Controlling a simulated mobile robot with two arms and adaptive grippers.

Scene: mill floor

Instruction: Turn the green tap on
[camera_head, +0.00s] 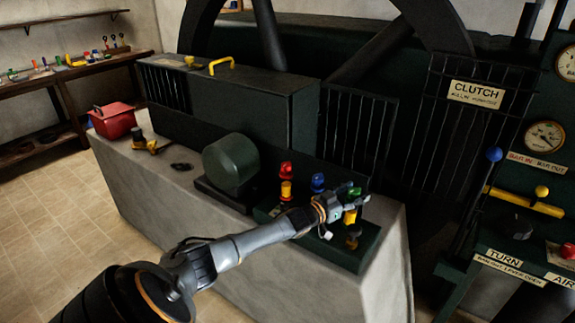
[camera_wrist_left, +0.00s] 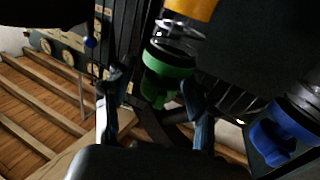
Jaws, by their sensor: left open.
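The green tap (camera_head: 355,191) is at the right end of a row of taps on the dark green block. In the left wrist view the green tap (camera_wrist_left: 167,66) has its handle pointing toward and partly between my fingers. My left gripper (camera_head: 351,208) is at the green tap and hides part of it. In the left wrist view my left gripper (camera_wrist_left: 154,96) is open, with one finger on each side of the handle. I cannot tell whether a finger touches it. My right gripper is not in view.
A blue tap (camera_head: 318,181) and a red tap (camera_head: 286,169) stand left of the green one; the blue tap (camera_wrist_left: 272,137) is close in the wrist view. A domed dark housing (camera_head: 231,164) is further left. A barred guard (camera_head: 357,135) stands behind.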

